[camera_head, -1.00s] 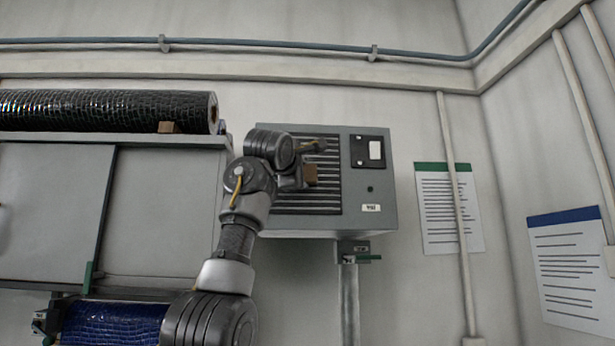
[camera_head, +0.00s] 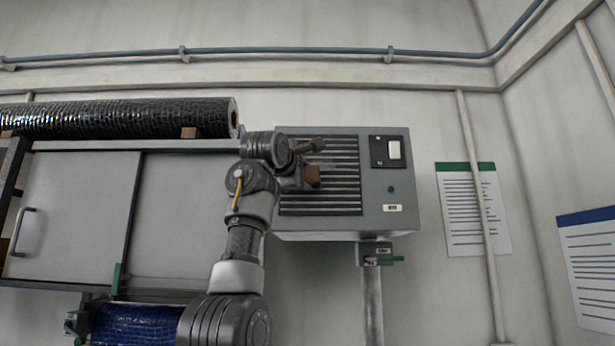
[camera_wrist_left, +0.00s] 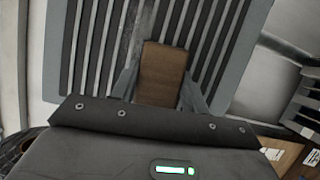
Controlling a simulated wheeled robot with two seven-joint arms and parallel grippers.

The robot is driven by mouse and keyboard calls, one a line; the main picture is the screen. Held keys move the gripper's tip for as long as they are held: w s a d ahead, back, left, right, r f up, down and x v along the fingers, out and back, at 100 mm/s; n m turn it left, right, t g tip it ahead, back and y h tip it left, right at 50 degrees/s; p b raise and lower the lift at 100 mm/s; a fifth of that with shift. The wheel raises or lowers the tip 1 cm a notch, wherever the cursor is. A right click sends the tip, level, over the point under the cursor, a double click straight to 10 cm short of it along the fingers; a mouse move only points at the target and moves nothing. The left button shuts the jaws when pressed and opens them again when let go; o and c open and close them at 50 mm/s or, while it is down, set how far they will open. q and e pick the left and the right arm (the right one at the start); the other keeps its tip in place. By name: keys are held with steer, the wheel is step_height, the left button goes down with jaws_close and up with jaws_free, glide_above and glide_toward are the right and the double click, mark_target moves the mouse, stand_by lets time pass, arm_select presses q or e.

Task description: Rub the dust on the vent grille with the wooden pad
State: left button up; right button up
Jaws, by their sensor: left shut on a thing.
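The vent grille (camera_head: 335,196) is a dark slatted panel on the front of a grey wall box. It also shows in the left wrist view (camera_wrist_left: 210,50), where its slats fill the upper part. My left gripper (camera_head: 308,176) is shut on the wooden pad (camera_wrist_left: 162,74), a brown block held between its two fingers. The pad also shows in the head view (camera_head: 313,176), in front of the grille's middle. I cannot tell whether it touches the slats. A faint greyish patch (camera_head: 322,162) shows on the slats by the pad; it may be dust. My right gripper is not in view.
The grey box (camera_head: 388,226) carries a switch (camera_head: 394,150) and a label at its right. A grey sliding cabinet (camera_head: 75,215) with a dark roll (camera_head: 120,118) on top stands left. Posted sheets (camera_head: 468,212) and pipes line the right walls.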

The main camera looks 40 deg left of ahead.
arm_select(q)
steer(key=shift+s+a, duration=1)
steer(key=shift+a, duration=0.3)
steer(key=shift+r, duration=0.1)
step_height(320, 180, up, 2)
steer(key=shift+r+p, duration=0.25)
steer(key=shift+p, duration=0.9)
steer(key=shift+w+d+p, duration=0.45)
steer(key=shift+w+d, duration=0.6)
steer(key=shift+d, duration=0.3)
steer(key=shift+w+d, duration=0.25)
